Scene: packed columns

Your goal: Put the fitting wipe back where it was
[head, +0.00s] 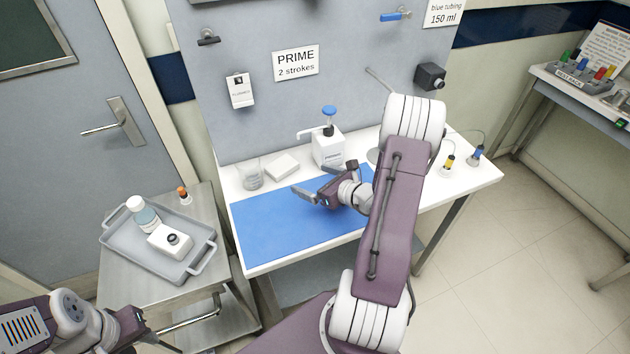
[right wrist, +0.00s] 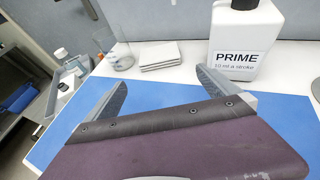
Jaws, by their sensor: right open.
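A white folded pad (head: 282,167), which looks like the wipe, lies flat on the white bench top behind the blue mat. It also shows in the right wrist view (right wrist: 158,55), just beyond the fingertips. My right gripper (head: 326,181) is open and empty above the blue mat (head: 270,228), in front of the pad and the pump bottle. Its two spread fingers show in the right wrist view (right wrist: 162,80), with nothing between them. My left gripper (head: 140,328) is at the lower left, partly cut off by the frame edge, and its jaws are unclear.
A clear beaker (head: 250,178) stands left of the pad. A white PRIME pump bottle (head: 328,147) stands right of it. A grey tray (head: 187,267) with bottles is on the side cart. Yellow and blue fittings (head: 448,163) stand at the bench's right. The mat is clear.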

